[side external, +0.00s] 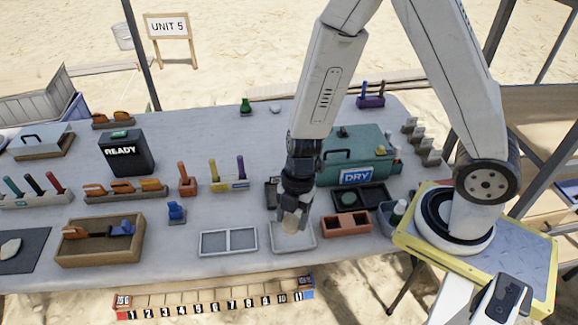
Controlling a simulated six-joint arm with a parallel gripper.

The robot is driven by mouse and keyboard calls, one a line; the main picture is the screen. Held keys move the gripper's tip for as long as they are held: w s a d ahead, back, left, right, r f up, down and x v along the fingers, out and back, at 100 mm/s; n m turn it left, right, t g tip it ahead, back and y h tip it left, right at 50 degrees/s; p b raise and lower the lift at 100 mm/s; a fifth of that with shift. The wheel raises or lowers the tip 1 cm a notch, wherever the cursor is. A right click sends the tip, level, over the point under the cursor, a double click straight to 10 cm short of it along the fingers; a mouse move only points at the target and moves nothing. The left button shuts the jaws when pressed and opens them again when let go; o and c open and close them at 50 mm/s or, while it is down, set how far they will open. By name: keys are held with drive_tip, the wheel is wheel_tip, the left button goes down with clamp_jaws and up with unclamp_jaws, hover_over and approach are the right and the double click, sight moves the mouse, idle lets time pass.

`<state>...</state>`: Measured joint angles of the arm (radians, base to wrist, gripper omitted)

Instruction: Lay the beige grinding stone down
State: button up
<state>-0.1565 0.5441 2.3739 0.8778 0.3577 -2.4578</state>
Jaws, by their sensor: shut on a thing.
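My gripper (291,212) points down near the front edge of the table, to the right of the middle. It is shut on the beige grinding stone (290,226), which shows below the fingertips. The stone is over a light shallow tray (303,245). I cannot tell whether it touches the tray floor. The fingers hide the upper part of the stone.
A two-part light tray (229,253) is just left, and an orange-brown divided box (346,233) just right. Behind are a dark tray (376,196) and a green box marked DRY (335,150). A wooden box (68,258) with tools stands at left.

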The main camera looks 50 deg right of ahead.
sight(288, 218)
drive_tip(key=shift+r, duration=1.8)
drive_tip(key=shift+w+d+m+t, duration=0.3)
drive_tip(key=shift+w+d+m, duration=0.25)
drive_tip(key=shift+m, duration=0.35)
drive_tip(key=w+d+m+t+h, duration=0.3)
drive_tip(key=d+m, duration=1.3)
drive_tip(key=m, duration=0.3)
drive_tip(key=s+d+m+g+h, duration=0.3)
drive_tip(key=s+d+m, duration=0.9)
drive_tip(key=m, duration=0.7)
drive_tip(key=shift+s+d+f, duration=0.15)
drive_tip(key=shift+s+d, duration=0.2)
drive_tip(key=shift+d, duration=0.25)
drive_tip(key=shift+a+f+x, duration=0.1)
drive_tip(key=shift+a+x, duration=0.25)
drive_tip(key=shift+x, duration=1.15)
drive_tip(key=shift+a+f+x, duration=0.1)
drive_tip(key=shift+a+x, duration=0.3)
drive_tip(key=shift+x, duration=1.1)
drive_tip(key=shift+a+f+x, duration=0.1)
drive_tip(key=shift+a+x, duration=0.25)
drive_tip(key=shift+x, duration=1.15)
drive_tip(key=shift+f, duration=0.1)
